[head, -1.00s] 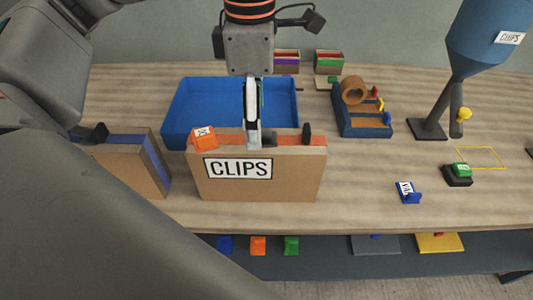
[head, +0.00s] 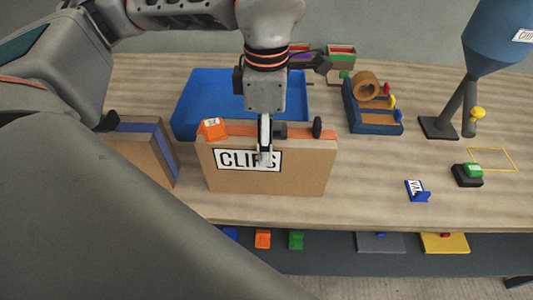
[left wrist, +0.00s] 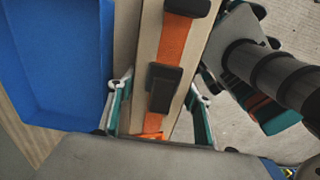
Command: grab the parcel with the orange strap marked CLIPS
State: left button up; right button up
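The CLIPS parcel (head: 300,180) is an upright cardboard box with an orange strap along its top and a black-on-white CLIPS label on its front face. An orange tag (head: 212,128) stands at its top left. My left gripper (head: 265,155) is over the parcel's top; one finger hangs in front of the label and covers part of it. In the left wrist view the orange strap (left wrist: 174,45) with black handle parts runs between the open fingers, one on each side of the box. The finger behind the parcel is hidden in the head view. My right gripper is not in view.
A blue tray (head: 190,105) lies behind the parcel. A blue-strapped parcel (head: 140,150) stands to the left, partly behind my arm. A blue tape holder (head: 375,125), a blue tag (head: 416,190) and a blue funnel stand (head: 495,45) are to the right.

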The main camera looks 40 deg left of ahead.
pick_arm(q)
grip_shut()
jog(key=shift+r, duration=0.15)
